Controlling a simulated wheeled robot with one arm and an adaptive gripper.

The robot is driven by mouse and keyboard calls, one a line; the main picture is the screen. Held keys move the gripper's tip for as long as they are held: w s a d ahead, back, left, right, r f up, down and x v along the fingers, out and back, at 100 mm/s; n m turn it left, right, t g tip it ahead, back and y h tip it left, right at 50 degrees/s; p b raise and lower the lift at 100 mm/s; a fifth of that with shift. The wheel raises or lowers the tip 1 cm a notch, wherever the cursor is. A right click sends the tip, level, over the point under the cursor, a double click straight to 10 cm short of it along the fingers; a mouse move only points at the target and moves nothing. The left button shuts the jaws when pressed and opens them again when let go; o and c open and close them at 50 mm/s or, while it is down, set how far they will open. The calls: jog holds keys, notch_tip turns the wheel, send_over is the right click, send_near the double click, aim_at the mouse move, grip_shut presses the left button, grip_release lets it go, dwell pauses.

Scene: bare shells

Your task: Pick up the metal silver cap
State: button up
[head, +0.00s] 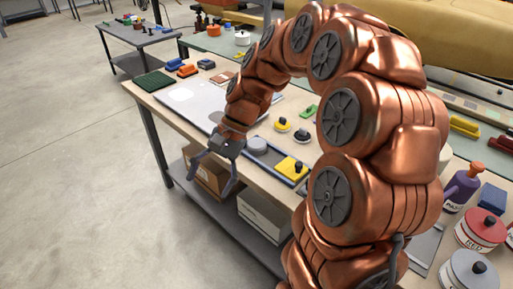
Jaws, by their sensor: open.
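A round silver-grey cap (257,145) lies at the left end of a shallow dark tray (272,158) near the front edge of the workbench. My gripper (209,186) is open and points down, with its two fingers spread and nothing between them. In the picture it is to the left of and below the cap, apart from it, and appears over or just in front of the bench's front edge. Its exact height cannot be told.
A yellow block with a black knob (291,168) shares the tray. A pale panel (190,98) lies left. Boxes (209,178) (262,216) sit on the lower shelf.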

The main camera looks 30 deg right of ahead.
jog(key=w+d+f+m+t+y, duration=0.1)
jog(key=w+d+m+t+y, duration=0.1)
jog(key=w+d+m, duration=0.35)
jog(key=m+t+y+b, duration=0.1)
jog(key=m+t+y, duration=0.1)
jog(key=m+t, duration=0.65)
send_near(262, 142)
jog(key=shift+w+a+f+m+g, duration=0.2)
jog(key=shift+w+a+m+g, duration=0.15)
jog(key=shift+w+a, duration=0.2)
jog(key=shift+w+a+f+m+g, duration=0.25)
jog(key=shift+w+a+g, duration=0.15)
jog(key=shift+w+a, duration=0.15)
jog(key=shift+p+x, duration=0.8)
jog(key=shift+x, duration=3)
jog(key=shift+r, duration=0.2)
jog(key=c, duration=0.9)
